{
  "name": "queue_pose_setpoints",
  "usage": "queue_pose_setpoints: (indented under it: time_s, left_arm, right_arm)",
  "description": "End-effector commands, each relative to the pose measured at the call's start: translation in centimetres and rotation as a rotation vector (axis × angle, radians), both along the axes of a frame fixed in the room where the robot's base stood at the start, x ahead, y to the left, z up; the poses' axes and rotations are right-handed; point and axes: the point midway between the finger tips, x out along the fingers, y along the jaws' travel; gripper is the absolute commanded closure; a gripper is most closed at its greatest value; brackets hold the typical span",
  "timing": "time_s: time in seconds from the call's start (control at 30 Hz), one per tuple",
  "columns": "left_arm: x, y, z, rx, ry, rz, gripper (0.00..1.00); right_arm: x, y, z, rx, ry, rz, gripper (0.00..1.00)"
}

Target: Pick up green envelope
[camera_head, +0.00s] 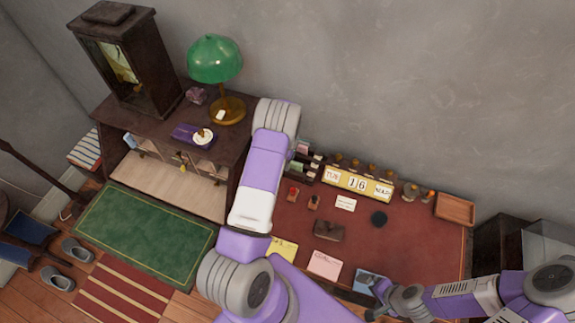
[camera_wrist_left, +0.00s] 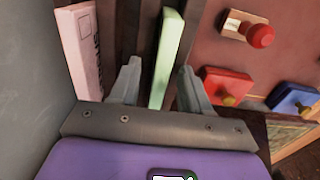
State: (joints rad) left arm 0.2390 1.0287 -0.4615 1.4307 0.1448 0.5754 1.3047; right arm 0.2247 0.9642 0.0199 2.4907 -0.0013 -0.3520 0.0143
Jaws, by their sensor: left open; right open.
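The green envelope (camera_wrist_left: 166,55) stands on edge in a dark slotted holder in the left wrist view. My left gripper (camera_wrist_left: 160,82) is open, with one finger on each side of the envelope's near end; I cannot tell whether either touches it. In the head view, my own arm hides the left gripper, and the holder (camera_head: 305,160) shows only partly at the back of the desk. My right gripper (camera_head: 377,302) is open and empty over the desk's front edge, by a blue card (camera_head: 364,283).
A pink envelope (camera_wrist_left: 84,48) stands left of the green one. Stamps with red (camera_wrist_left: 228,84) and blue (camera_wrist_left: 292,99) blocks are to the right. A calendar (camera_head: 357,183) stands right of the holder, a green lamp (camera_head: 215,60) to the left. The desk's right part is mostly clear.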

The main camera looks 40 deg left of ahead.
Motion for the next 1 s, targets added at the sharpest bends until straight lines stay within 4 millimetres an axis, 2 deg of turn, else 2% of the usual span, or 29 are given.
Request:
queue_pose_setpoints:
  time_s: [0.23,0.5,0.57,0.87,1.0]
  left_arm:
    - [0.1,0.0,-0.3,0.001,-0.002,0.0,0.53]
    - [0.0,0.0,-0.3,0.0,-0.001,0.0,0.93]
    - [0.0,0.0,-0.2,0.0,-0.001,0.0,1.0]
    - [0.1,0.0,0.0,0.001,-0.002,0.0,1.0]
    - [0.2,0.0,1.7,0.002,-0.005,0.0,1.0]
  right_arm:
    - [0.0,0.0,0.0,0.0,0.0,0.0,0.0]
    - [0.0,0.0,0.0,0.0,0.0,0.0,0.0]
    - [0.0,0.0,0.0,0.0,0.0,0.0,0.0]
    - [0.0,0.0,0.0,0.0,0.0,0.0,0.0]
    - [0.0,0.0,0.0,0.0,0.0,0.0,0.0]
